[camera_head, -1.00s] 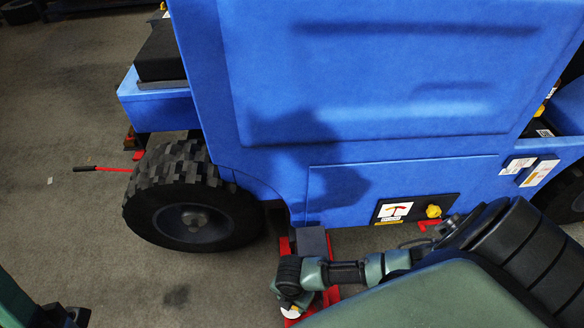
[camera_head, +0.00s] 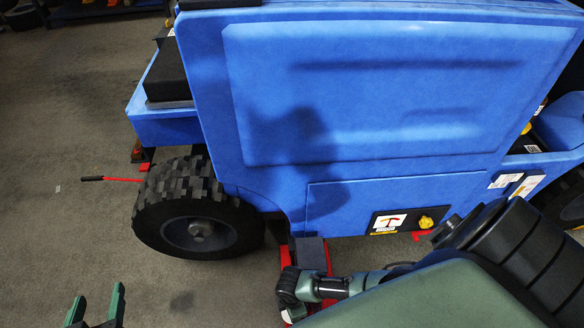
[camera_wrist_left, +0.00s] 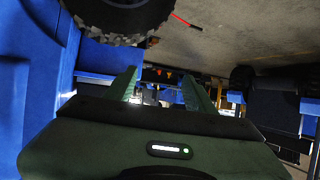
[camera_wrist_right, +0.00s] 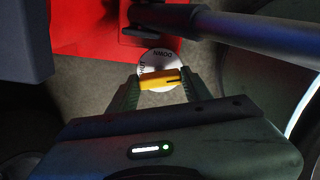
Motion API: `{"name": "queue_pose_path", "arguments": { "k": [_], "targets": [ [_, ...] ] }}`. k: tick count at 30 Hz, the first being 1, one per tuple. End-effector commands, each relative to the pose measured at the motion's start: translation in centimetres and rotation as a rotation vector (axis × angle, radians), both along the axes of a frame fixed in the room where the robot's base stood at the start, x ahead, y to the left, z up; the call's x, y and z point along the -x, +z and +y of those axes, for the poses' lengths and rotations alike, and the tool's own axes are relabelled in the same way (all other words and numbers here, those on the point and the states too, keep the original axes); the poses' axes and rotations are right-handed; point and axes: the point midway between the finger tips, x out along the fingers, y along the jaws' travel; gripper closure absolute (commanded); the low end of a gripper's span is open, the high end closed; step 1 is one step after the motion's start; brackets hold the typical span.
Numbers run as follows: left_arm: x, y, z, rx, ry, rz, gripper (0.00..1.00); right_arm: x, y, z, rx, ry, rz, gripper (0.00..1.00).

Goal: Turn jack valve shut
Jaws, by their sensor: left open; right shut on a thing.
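My right gripper (camera_wrist_right: 159,84) is shut on the yellow handle, one finger on each side. The red jack (camera_wrist_right: 90,25) fills the top left of the right wrist view; in the head view part of the red jack (camera_head: 326,256) shows below the blue vehicle, and my right arm hides the valve there. My left gripper (camera_head: 97,306) is open and empty over the floor at the lower left; its spread fingers also show in the left wrist view (camera_wrist_left: 160,88).
The blue vehicle (camera_head: 370,100) fills the middle, with a black tyre (camera_head: 165,225) left of the jack. A red rod with a black grip (camera_head: 115,179) sticks out left of the tyre. A grey bar (camera_wrist_right: 260,38) passes close above the right gripper.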

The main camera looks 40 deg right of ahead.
Motion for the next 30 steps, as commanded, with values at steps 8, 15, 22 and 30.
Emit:
{"name": "queue_pose_path", "arguments": {
  "k": [8,15,22,30],
  "targets": [
    [4.9,-4.7,2.0,-0.075,0.024,0.33,0.45,0.1,0.2,0.1,-0.001,-0.195,0.003,0.91],
    [7.8,-6.5,3.0,-0.109,0.035,0.486,0.45,0.1,0.1,0.0,0.001,-0.292,0.002,0.91],
    [8.9,-7.1,3.4,-0.12,0.04,0.54,0.45,0.1,0.0,0.0,0.001,-0.329,0.002,0.91],
    [9.0,-7.2,3.4,-0.122,0.04,0.546,0.45,0.1,0.0,0.0,0.001,-0.333,0.002,0.91]
  ]
}}
